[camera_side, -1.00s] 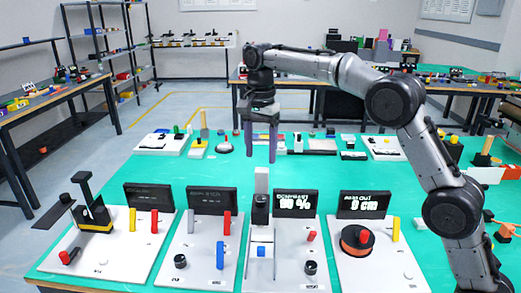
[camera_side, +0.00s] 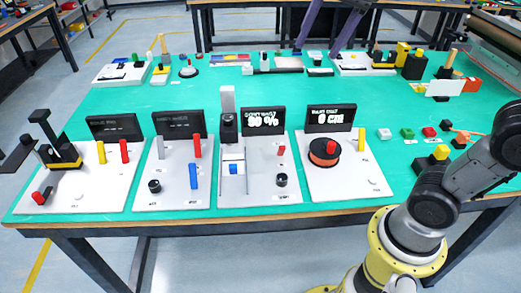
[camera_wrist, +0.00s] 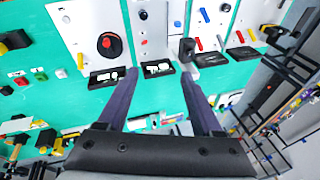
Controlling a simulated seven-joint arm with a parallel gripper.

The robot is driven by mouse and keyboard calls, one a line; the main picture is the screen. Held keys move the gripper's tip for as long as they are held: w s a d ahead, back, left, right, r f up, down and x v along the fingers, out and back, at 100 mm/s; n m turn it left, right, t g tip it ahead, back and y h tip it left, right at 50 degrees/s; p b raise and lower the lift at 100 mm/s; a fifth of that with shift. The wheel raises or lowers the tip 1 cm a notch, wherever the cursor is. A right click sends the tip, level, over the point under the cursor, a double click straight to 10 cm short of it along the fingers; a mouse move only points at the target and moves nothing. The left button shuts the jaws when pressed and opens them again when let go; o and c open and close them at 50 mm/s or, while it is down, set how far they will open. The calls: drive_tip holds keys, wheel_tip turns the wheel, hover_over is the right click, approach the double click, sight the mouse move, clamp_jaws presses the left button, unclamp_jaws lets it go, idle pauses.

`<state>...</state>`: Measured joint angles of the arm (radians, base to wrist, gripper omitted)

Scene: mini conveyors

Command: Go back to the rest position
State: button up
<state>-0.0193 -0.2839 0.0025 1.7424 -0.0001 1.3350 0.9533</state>
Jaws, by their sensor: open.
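My gripper (camera_side: 315,50) shows only by its two dark purple fingers at the top edge of the side view, over the far part of the table; the hand above them is out of the picture. In the wrist view my gripper (camera_wrist: 160,74) has its fingers spread wide with nothing between them. It points down over the green table (camera_side: 270,85), on the far side of the row of device panels. The black display reading "0 cm" (camera_side: 331,118) and the one reading "90 %" (camera_side: 264,121) show near the fingertips in the wrist view.
Several white panels stand along the front edge. The right one carries an orange-and-black reel (camera_side: 324,152); the left one carries a black-and-yellow device (camera_side: 62,155). The table's middle is mostly clear.

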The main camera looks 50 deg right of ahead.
drive_tip(key=s+f+n+t, duration=0.1)
drive_tip(key=s+f+n, duration=0.9)
drive_tip(key=s+f, duration=0.2)
wheel_tip(320, 180, down, 2)
drive_tip(key=shift+d+f+n+t, duration=0.2)
drive_tip(key=shift+d+n+t, duration=0.05)
drive_tip(key=shift+n+t, duration=0.05)
